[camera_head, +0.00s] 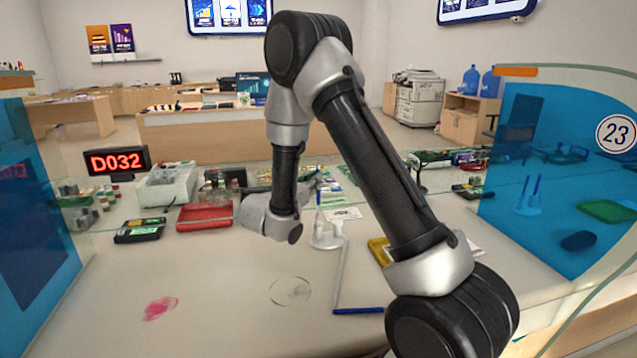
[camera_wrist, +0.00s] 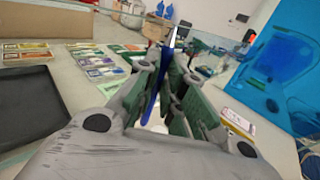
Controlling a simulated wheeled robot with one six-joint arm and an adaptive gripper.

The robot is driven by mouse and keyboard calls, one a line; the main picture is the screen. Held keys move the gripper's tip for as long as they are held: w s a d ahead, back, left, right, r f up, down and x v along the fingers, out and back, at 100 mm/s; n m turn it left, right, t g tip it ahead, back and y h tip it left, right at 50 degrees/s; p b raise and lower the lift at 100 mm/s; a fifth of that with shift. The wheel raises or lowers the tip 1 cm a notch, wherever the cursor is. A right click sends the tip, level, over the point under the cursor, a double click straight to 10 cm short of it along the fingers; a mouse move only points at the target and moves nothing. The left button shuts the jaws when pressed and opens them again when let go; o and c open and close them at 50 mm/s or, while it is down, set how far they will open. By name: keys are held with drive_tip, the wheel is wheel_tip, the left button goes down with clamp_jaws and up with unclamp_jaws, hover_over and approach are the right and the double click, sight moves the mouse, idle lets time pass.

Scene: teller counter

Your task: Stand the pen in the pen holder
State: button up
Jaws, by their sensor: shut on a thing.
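My gripper (camera_wrist: 168,68) is shut on a blue pen (camera_wrist: 153,97) in the wrist view, with the pen running between the green-padded fingers. In the head view a thin blue upright piece, which looks like the pen (camera_head: 318,198), shows just above the white pen holder (camera_head: 327,240). The holder stands on the counter right of my wrist. My fingers are mostly hidden by the arm and clutter there. I cannot tell whether the pen's lower end is inside the holder or above it.
A blue bar (camera_head: 358,311) and a thin grey rod lie in front of the holder. A red tray (camera_head: 205,217), a dark card terminal (camera_head: 140,230) and a white bin (camera_head: 167,187) stand left. A clear disc (camera_head: 290,291) and a pink smear (camera_head: 160,308) mark the front counter. Blue glass panels flank both sides.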

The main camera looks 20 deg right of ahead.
wheel_tip(320, 180, down, 10)
drive_tip(key=shift+r, duration=0.15)
idle(0.7)
drive_tip(key=o, duration=0.8)
drive_tip(key=v, duration=1.2)
idle(0.4)
